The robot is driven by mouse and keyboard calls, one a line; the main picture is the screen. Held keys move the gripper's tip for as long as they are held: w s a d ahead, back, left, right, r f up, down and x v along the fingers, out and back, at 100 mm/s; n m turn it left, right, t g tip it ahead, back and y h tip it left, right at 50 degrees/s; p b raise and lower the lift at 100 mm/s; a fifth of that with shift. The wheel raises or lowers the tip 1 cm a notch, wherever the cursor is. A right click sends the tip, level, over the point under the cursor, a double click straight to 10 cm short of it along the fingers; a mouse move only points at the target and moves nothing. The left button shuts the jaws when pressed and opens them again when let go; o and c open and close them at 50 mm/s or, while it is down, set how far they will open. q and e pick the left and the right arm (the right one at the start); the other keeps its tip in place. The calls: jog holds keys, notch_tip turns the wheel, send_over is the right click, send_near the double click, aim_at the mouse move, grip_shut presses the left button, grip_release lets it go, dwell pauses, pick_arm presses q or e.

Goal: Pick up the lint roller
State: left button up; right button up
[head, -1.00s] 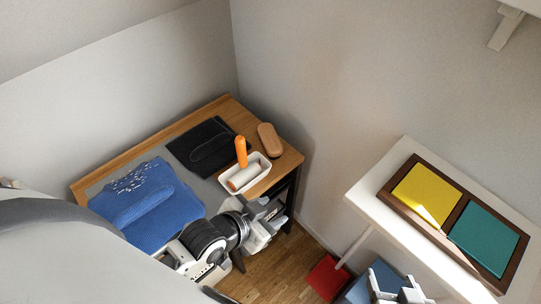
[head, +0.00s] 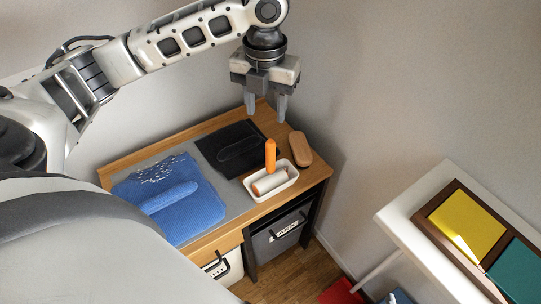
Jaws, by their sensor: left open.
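The lint roller has an orange handle (head: 270,154) that stands up and a white and orange roller part (head: 270,180) that lies in a small white tray (head: 287,187). The tray sits on the right part of the wooden table (head: 318,171). My left gripper (head: 266,108) points down with its two fingers apart. It hangs above the back of the table, higher than the lint roller and apart from it, with nothing between its fingers. My right gripper does not show.
A white shelf (head: 407,226) with yellow and teal panels stands at the right.

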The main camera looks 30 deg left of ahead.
aim_at(270, 155)
pick_arm(q)
notch_tip(270, 155, down, 9)
jog(key=shift+f+b, duration=0.2)
jog(key=shift+b, duration=0.15)
jog(key=shift+w+d+f, duration=0.15)
jog(key=shift+f, duration=1.25)
jog(key=shift+w+d+f, duration=0.1)
jog(key=shift+d+f, duration=0.05)
jog(key=shift+f, duration=1.2)
grip_shut()
